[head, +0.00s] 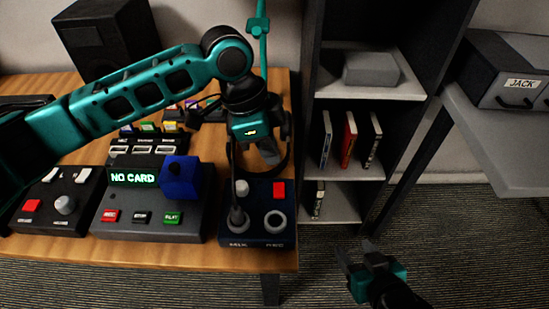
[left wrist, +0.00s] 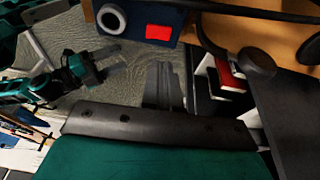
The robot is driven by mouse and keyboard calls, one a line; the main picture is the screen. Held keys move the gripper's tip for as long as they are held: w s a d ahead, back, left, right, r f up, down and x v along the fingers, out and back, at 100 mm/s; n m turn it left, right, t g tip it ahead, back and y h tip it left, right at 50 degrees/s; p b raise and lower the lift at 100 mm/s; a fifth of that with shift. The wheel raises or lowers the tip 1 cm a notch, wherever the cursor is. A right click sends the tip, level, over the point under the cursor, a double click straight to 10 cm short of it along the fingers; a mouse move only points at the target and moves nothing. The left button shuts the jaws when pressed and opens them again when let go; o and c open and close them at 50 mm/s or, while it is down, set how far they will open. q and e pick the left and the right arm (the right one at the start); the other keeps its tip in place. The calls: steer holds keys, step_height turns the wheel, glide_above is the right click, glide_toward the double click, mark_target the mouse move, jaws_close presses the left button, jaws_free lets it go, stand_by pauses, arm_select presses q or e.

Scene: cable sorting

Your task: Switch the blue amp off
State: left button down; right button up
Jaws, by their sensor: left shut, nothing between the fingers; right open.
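A dark blue box (head: 257,240), which looks like the blue amp, sits at the right front end of the wooden table. It bears a red switch (head: 279,189), a white knob (head: 241,187) and ring-shaped sockets. I cannot tell the switch's position. My left gripper (head: 270,152) is shut and empty above the box's back edge, pointing down. In the left wrist view its fingers (left wrist: 164,90) show below the box (left wrist: 181,22) and its red switch (left wrist: 159,32). My right gripper (head: 369,252) is open and empty, right of the table; it also shows in the left wrist view (left wrist: 105,65).
A grey console (head: 190,228) with a "NO CARD" display and a blue cube (head: 180,178) stands left of the box. A black cable loops around my left gripper and box. A dark shelf (head: 340,200) with books stands right.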

arm_select(q)
steer(key=w+v, duration=0.1)
steer(key=v, duration=0.5)
steer(key=shift+p, duration=0.35)
